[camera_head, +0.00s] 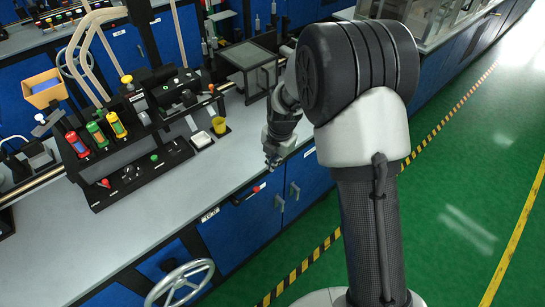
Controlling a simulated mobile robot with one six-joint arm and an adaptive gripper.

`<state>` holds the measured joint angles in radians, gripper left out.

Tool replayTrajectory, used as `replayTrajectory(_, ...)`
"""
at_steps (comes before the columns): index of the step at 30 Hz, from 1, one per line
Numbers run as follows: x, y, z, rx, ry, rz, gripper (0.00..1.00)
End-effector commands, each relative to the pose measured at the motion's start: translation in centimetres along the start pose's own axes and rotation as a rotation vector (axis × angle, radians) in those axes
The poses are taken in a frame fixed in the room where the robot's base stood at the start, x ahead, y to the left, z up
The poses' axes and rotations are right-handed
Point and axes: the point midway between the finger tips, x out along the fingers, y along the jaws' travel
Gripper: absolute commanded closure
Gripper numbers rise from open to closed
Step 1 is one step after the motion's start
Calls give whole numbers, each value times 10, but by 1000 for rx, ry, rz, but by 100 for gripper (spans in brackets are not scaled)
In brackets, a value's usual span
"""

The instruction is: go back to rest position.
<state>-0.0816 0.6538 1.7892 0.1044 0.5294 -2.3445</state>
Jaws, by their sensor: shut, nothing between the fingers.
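My gripper (273,158) is at the end of my folded arm, near the front edge of the grey workbench (190,200). It points downward and appears empty and shut. My own arm and column fill the right middle of the view and hide part of the bench behind them. The gripper is apart from the black device (130,170) with red, green and yellow cylinders.
A small yellow cup (219,126) and a white item on a black tray (201,139) stand left of my gripper. A handwheel (181,283) is at the bench front. A glass-sided box (249,66) stands behind. Green floor (470,190) at right is clear.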

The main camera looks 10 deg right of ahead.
Motion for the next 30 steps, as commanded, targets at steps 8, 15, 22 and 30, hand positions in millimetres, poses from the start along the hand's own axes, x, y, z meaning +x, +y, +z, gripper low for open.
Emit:
replayTrajectory(8, -5, 0, 0, 17, -3, 3, 100)
replayTrajectory(15, -90, -17, -9, 375, -31, 42, 100)
replayTrajectory(22, -189, -66, -43, 939, -47, 103, 100)
replayTrajectory(30, -262, -141, -98, 1605, -33, 199, 100)
